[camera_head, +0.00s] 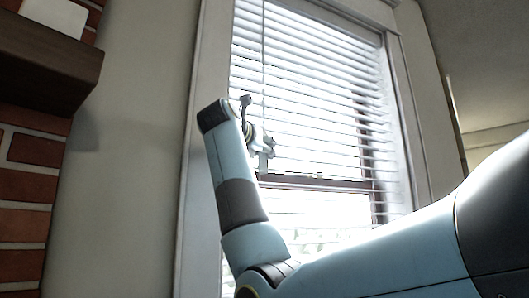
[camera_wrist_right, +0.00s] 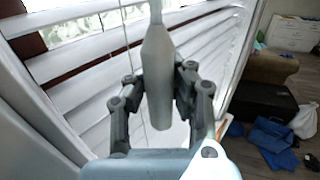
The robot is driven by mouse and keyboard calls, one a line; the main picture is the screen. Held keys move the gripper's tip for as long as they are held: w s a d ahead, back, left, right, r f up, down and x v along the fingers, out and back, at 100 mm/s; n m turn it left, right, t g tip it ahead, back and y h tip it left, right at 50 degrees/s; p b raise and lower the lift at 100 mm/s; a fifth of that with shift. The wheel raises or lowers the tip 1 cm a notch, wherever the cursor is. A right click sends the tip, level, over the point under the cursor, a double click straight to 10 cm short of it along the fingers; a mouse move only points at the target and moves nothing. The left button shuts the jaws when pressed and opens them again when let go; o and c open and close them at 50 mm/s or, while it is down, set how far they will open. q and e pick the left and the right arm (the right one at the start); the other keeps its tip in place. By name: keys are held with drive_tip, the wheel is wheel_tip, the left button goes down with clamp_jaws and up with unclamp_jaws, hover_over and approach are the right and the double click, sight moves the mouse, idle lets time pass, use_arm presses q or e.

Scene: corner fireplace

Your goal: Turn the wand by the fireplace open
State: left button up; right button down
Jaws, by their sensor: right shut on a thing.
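The wand (camera_wrist_right: 158,65) shows in the right wrist view as a pale grey tapered handle, hanging in front of the window blind. My right gripper (camera_wrist_right: 158,80) is shut on it, with one finger on each side of the handle. In the head view my right gripper (camera_head: 265,148) is in front of the blind (camera_head: 310,80), partly hidden by my own arm. The handle cannot be made out there. The blind's white slats have bright gaps between them, and it also shows in the right wrist view (camera_wrist_right: 215,45). My left gripper is in neither view.
The window frame (camera_head: 205,100) stands close to the left of my right gripper. A brick wall (camera_head: 25,190) with a dark wooden mantel (camera_head: 45,60) is at the far left. In the right wrist view, blue cloth (camera_wrist_right: 270,140) and a white bag (camera_wrist_right: 305,120) lie on the floor.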

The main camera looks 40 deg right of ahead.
drive_tip(key=shift+f, duration=0.2)
drive_tip(key=c, duration=1.1)
unclamp_jaws()
drive_tip(key=shift+a+r, duration=0.15)
drive_tip(key=shift+a, duration=0.15)
drive_tip(key=shift+d, duration=0.15)
drive_tip(key=v, duration=1.2)
